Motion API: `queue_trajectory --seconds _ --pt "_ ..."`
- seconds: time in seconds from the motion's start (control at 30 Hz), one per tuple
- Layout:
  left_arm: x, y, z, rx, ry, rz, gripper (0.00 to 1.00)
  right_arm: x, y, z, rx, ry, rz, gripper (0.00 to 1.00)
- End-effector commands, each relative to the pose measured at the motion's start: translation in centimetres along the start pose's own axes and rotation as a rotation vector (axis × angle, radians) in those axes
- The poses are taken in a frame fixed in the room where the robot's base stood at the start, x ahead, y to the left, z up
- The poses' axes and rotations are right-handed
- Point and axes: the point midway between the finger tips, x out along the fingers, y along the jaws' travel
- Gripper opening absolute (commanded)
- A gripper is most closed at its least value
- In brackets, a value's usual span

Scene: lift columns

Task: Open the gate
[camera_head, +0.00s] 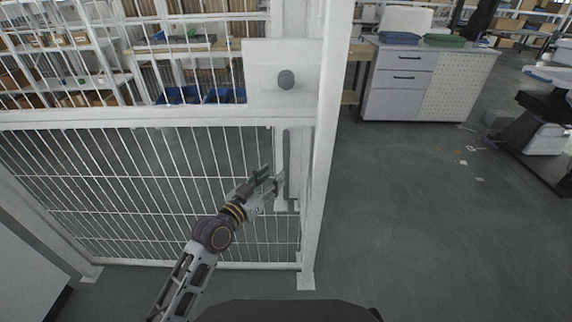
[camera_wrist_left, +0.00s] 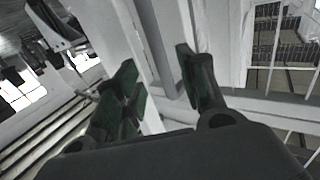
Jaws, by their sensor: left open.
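The gate (camera_head: 150,190) is a white wire-mesh panel in a white frame. It stands upright, with its right edge against a tall white post (camera_head: 331,110), and looks closed. A narrow grey vertical bar (camera_head: 286,152) shows below the plate. My left gripper (camera_head: 271,178) is open, below the knob and close to that bar. In the left wrist view my gripper's green-padded fingers (camera_wrist_left: 157,72) are apart, with pale upright parts behind the gap; contact cannot be told. My right gripper is out of view.
A grey-white cabinet (camera_head: 425,82) with drawers stands behind the post to the right. Shelves with boxes and blue bins (camera_head: 203,95) stand beyond the gate. The grey floor (camera_head: 430,220) right of the post is largely clear. A machine (camera_head: 545,125) stands at the far right.

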Motion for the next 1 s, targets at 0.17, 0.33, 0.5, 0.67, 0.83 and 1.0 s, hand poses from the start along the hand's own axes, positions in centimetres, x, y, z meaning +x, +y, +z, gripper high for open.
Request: queue_trajectory --seconds 0.17,0.33,0.5,0.67,0.83,1.0 --pt "1.8 0.0 0.0 -0.002 0.001 -0.001 0.41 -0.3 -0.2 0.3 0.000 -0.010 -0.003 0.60" --pt "3.5 0.0 0.0 -0.002 0.001 0.000 0.41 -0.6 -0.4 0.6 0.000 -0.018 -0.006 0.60" --pt "5.2 0.0 0.0 -0.002 0.001 0.000 0.41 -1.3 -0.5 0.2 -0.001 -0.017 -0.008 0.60" --pt "6.7 -0.1 0.0 -0.002 0.001 -0.001 0.41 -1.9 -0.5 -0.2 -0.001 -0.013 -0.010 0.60" --pt "7.8 -0.1 0.0 -0.002 0.001 -0.001 0.41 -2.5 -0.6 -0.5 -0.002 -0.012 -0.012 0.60" --pt "8.2 0.0 0.0 -0.001 0.000 -0.001 0.41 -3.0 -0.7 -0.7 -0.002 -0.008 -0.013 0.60"
